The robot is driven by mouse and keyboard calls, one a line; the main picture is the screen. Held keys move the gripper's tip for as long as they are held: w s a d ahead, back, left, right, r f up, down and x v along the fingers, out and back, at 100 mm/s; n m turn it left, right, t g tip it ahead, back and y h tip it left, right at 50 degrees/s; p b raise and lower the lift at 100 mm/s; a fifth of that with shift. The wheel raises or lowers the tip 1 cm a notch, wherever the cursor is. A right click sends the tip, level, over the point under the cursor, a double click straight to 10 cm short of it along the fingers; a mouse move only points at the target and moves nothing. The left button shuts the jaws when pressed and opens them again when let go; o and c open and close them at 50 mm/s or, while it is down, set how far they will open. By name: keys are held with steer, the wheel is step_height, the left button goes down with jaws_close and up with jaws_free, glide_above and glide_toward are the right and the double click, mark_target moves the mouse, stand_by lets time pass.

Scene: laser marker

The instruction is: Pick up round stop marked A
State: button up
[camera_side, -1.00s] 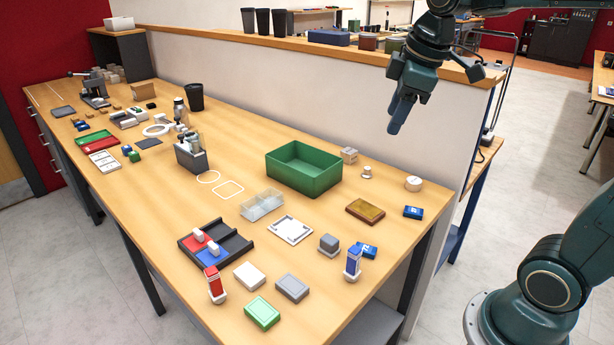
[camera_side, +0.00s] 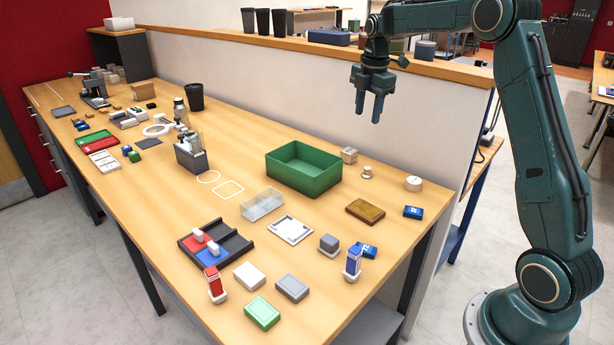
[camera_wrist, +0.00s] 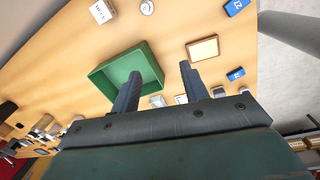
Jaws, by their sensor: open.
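Two small round pale pieces stand at the back right of the bench in the side view. One is a white round disc (camera_side: 413,183); the other is a stepped round knob (camera_side: 367,172), which also shows at the top edge of the wrist view (camera_wrist: 147,8). I cannot read a letter A on either, so I cannot tell which is the round stop. My gripper (camera_side: 369,107) is open and empty, pointing down high above the bench's back edge. Its two fingers are spread in the wrist view (camera_wrist: 159,75), apart from everything.
A brown box (camera_side: 365,210) and a blue box (camera_side: 413,212) lie nearer the front. A low wall with a wooden ledge (camera_side: 440,68) runs behind the bench.

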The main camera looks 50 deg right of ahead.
steer(key=w+d+f+n, duration=0.2)
steer(key=d+f+n, duration=0.2)
steer(key=d+f, duration=0.4)
glide_above(368, 168)
steer(key=shift+m+g, duration=0.3)
steer(key=shift+g, duration=0.1)
steer(key=shift+s+f, duration=0.1)
steer(key=shift+f, duration=4.05)
steer(key=shift+f, duration=0.1)
steer(key=shift+f, duration=2.5)
jaws_close()
